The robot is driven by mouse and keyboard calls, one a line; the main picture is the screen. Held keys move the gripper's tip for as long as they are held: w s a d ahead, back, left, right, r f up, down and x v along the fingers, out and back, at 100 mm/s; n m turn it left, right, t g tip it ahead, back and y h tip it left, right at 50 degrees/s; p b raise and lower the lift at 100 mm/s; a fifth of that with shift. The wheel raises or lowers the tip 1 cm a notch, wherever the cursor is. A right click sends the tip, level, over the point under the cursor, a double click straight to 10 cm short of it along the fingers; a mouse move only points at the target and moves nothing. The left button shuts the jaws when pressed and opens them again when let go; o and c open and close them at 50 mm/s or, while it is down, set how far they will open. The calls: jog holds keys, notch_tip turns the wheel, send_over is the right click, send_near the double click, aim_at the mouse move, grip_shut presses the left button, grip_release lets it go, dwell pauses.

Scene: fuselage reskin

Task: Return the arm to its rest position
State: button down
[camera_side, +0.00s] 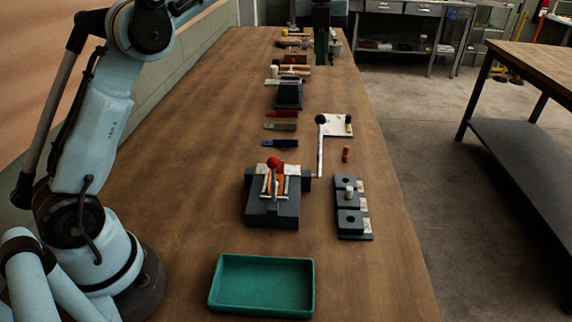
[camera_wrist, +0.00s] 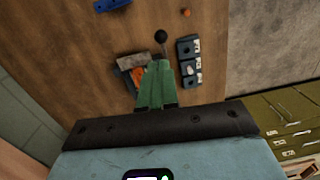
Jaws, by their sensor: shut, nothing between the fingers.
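My gripper (camera_wrist: 158,62) shows in the wrist view as two green fingers pressed together with nothing between them. From that view, the fingers cover part of a dark fixture (camera_wrist: 126,62). In the side view my pale blue arm (camera_side: 97,130) rises at the left and runs out of the top of the frame.
The dark fixture (camera_side: 272,214) has a red-knobbed lever (camera_side: 274,163). A dark block rack (camera_side: 352,207) stands right of it, and a black-knobbed rod (camera_side: 320,150) behind. An empty green tray (camera_side: 262,286) lies in front.

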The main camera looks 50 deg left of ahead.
dwell(0.4)
jog(key=shift+w+f, duration=0.15)
jog(key=shift+f, duration=1.85)
jog(key=shift+w+f, duration=0.15)
jog(key=shift+f, duration=1.8)
jog(key=shift+w+f, duration=0.15)
jog(key=shift+f, duration=1.85)
notch_tip(320, 180, up, 12)
notch_tip(320, 180, down, 12)
jog(key=s+d+r+t+y, duration=0.1)
jog(key=s+d+t+y, duration=0.4)
jog(key=s+d, duration=0.7)
jog(key=shift+r+t+y, duration=0.15)
jog(key=shift+t+y, duration=0.15)
jog(key=shift+s, duration=0.1)
